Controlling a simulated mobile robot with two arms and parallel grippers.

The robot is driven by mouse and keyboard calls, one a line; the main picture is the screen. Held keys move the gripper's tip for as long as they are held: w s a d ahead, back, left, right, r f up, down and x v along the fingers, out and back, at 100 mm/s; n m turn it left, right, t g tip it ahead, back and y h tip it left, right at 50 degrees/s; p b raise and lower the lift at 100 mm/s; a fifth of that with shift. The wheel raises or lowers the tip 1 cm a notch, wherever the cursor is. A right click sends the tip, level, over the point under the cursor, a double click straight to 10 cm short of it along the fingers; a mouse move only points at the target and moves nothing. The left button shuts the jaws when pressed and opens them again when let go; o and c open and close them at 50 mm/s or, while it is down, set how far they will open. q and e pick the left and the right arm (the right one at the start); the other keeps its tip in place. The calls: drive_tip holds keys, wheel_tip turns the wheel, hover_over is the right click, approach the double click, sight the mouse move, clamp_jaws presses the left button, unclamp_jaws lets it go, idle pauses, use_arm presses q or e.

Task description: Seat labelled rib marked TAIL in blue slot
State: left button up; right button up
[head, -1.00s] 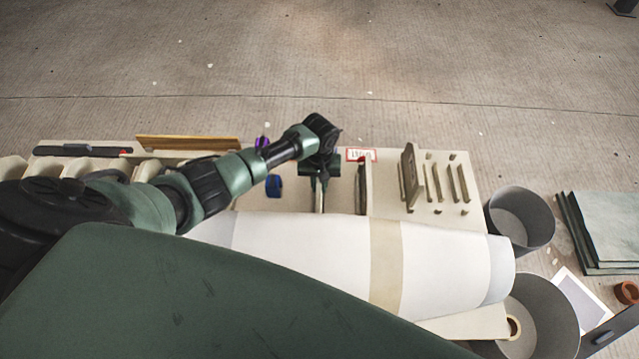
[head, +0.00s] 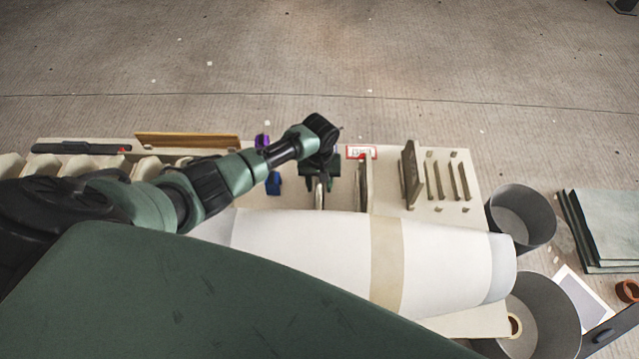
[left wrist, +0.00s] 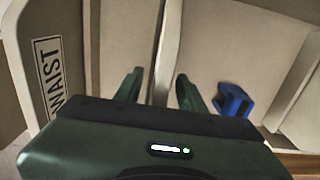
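My left gripper (head: 320,184) points down over the pale bench. In the left wrist view its two green fingers (left wrist: 158,88) are apart, on either side of a thin pale upright edge (left wrist: 168,45), with gaps visible. A blue piece (head: 273,184) is left of the gripper; a blue piece also shows right of the fingers in the wrist view (left wrist: 233,100). I can read no TAIL mark. An upright board (head: 410,175) stands right of the gripper. My right gripper is not in view.
A large white mould with a tan band (head: 386,265) lies in front of the gripper. A red-framed label (head: 360,152) is behind it on the right. Thin upright strips (head: 439,180) stand farther right. A grey bin (head: 521,217) stands beside the bench.

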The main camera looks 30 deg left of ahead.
use_arm(q)
wheel_tip(320, 180, up, 8)
drive_tip(key=shift+f+p, duration=0.1)
drive_tip(key=shift+p, duration=0.45)
